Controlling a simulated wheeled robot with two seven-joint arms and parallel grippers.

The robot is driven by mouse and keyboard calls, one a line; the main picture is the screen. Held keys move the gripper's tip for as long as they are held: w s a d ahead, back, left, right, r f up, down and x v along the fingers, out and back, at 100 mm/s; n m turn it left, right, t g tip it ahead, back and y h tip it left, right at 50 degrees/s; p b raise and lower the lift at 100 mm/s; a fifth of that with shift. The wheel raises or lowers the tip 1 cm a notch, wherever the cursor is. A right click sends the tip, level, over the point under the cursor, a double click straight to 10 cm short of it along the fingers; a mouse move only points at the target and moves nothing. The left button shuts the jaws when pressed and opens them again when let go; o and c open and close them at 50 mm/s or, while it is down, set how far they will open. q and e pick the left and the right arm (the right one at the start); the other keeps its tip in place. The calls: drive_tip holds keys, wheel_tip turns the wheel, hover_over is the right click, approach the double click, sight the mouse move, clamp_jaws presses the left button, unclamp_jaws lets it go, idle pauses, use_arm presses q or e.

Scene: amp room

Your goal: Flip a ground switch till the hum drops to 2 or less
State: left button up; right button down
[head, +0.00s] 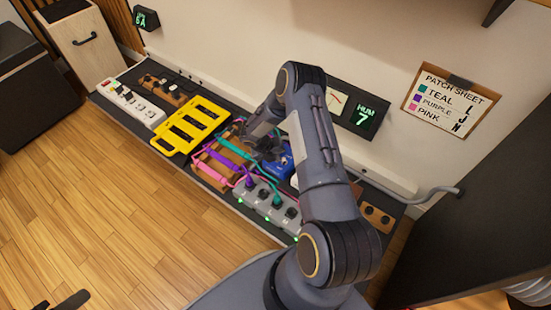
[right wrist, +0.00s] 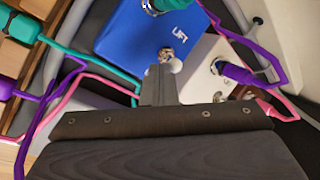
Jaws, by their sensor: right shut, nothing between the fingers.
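The hum display (head: 364,117) on the wall reads 7. A blue box (head: 284,165) marked LIFT sits on the bench, partly hidden by my right arm. It fills the top of the right wrist view (right wrist: 130,30), with a small metal toggle (right wrist: 166,54) at its near edge. My right gripper (head: 264,146) is shut and empty over the bench. In the right wrist view its fingertips (right wrist: 160,72) are right by the toggle; I cannot tell whether they touch it. A dark piece at the lower left edge (head: 68,302) may be my left gripper; its jaws are unclear.
A white box (right wrist: 212,68) with purple and pink plugs stands beside the blue box. Teal, purple and pink cables cross the bench near a grey strip (head: 262,203). A yellow frame (head: 190,124) and a white power strip (head: 132,103) lie left. A patch sheet (head: 450,102) hangs on the wall.

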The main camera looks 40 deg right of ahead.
drive_tip(key=shift+d+r+y, duration=0.25)
drive_tip(key=shift+d+y, duration=0.05)
drive_tip(key=shift+d, duration=0.2)
drive_tip(key=shift+w+d+y, duration=0.1)
drive_tip(key=shift+d+y, duration=0.15)
drive_tip(key=shift+y, duration=0.25)
drive_tip(key=shift+a, duration=0.15)
drive_tip(key=shift+r+p, duration=0.6)
drive_tip(key=shift+r, duration=0.2)
drive_tip(key=shift+r, duration=0.1)
